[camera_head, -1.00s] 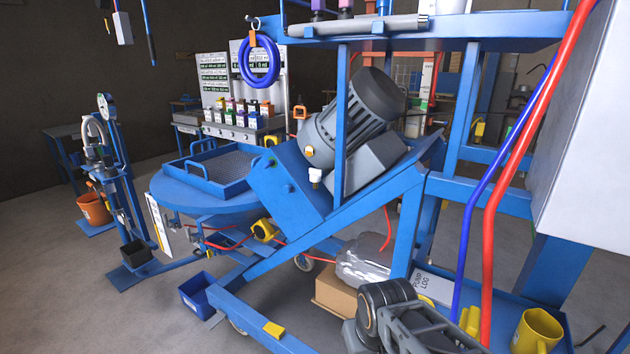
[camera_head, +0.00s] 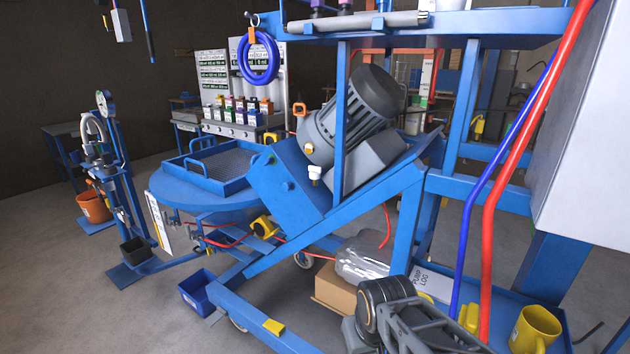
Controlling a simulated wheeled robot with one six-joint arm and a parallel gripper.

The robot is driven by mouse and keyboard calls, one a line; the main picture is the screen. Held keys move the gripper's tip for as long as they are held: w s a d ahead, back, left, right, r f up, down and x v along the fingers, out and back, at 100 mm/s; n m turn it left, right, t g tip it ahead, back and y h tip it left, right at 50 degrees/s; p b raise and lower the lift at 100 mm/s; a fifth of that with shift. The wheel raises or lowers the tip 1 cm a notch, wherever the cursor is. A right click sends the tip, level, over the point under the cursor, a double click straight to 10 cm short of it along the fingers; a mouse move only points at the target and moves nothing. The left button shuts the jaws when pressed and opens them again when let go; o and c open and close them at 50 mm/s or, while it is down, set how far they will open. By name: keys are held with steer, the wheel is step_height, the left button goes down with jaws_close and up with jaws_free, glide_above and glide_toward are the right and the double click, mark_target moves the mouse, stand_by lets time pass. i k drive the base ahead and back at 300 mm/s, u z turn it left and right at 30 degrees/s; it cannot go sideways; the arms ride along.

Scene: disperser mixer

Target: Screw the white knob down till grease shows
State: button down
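The small white knob (camera_head: 315,173) stands on the upper edge of the blue sloping housing, just below the grey motor (camera_head: 359,112). It looks upright. No grease can be made out around it at this size. My arm shows at the bottom right of the head view, low and in front of the machine, well apart from the knob. The end of my gripper and its fingers cannot be made out.
A blue upright post (camera_head: 341,120) stands right beside the knob. Red hose (camera_head: 487,240) and blue hose (camera_head: 464,235) hang at the right, near a white cabinet (camera_head: 588,130). A yellow mug (camera_head: 536,330) stands on the lower blue shelf. Open floor lies at the left.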

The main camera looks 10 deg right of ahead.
mark_target(315, 171)
steer(key=u, duration=0.45)
steer(key=k, duration=0.55)
steer(key=u, duration=1.15)
steer(key=i, duration=0.85)
steer(key=z, duration=0.6)
steer(key=i, duration=0.9)
steer(key=z, duration=1.05)
